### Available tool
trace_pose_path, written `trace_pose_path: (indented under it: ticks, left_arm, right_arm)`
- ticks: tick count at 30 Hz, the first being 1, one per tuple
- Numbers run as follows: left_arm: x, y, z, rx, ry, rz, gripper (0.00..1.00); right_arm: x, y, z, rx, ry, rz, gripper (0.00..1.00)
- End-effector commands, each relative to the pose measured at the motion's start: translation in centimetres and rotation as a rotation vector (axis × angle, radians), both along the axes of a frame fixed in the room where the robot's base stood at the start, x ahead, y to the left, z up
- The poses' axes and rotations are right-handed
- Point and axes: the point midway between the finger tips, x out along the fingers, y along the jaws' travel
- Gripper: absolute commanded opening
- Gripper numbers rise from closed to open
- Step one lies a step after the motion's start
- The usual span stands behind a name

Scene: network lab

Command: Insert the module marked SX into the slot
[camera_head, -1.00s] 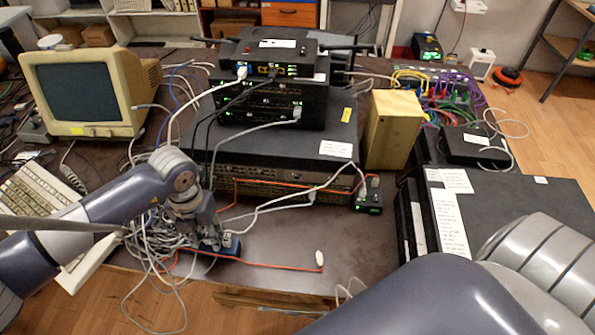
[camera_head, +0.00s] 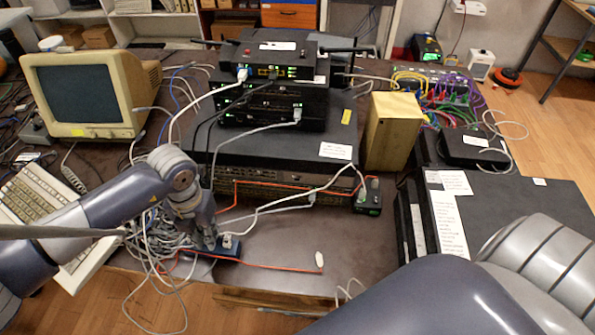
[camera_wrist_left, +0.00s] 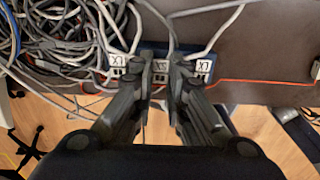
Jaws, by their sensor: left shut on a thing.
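In the left wrist view a module marked SX (camera_wrist_left: 160,67) sits between the fingertips of my left gripper (camera_wrist_left: 161,78), which is shut on it. Two similar modules, seemingly marked LX, flank it: one on the left (camera_wrist_left: 117,61) and one on the right (camera_wrist_left: 203,66). They stand at a blue holder (camera_wrist_left: 205,78), also seen in the head view (camera_head: 229,254) near the table's front edge. My left gripper (camera_head: 212,243) points down at this holder in the head view. Whether the SX module is still seated there is hidden by the fingers. I cannot tell which slot is meant. My right gripper is not in view.
A tangle of grey cables (camera_head: 150,232) lies left of the holder. An orange cable (camera_head: 275,267) runs past it. A rack device (camera_head: 275,180) stands behind, and a small black box (camera_head: 368,200) right of it. The table front right of the holder is mostly clear.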

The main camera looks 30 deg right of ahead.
Motion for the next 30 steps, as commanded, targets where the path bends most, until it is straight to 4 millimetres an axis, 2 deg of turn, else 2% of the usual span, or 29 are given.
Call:
trace_pose_path:
  ticks: [30]
  left_arm:
    - [0.0, 0.0, 4.2, -0.001, -0.001, 0.0, 0.0]
  right_arm:
    - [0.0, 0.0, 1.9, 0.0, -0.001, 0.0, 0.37]
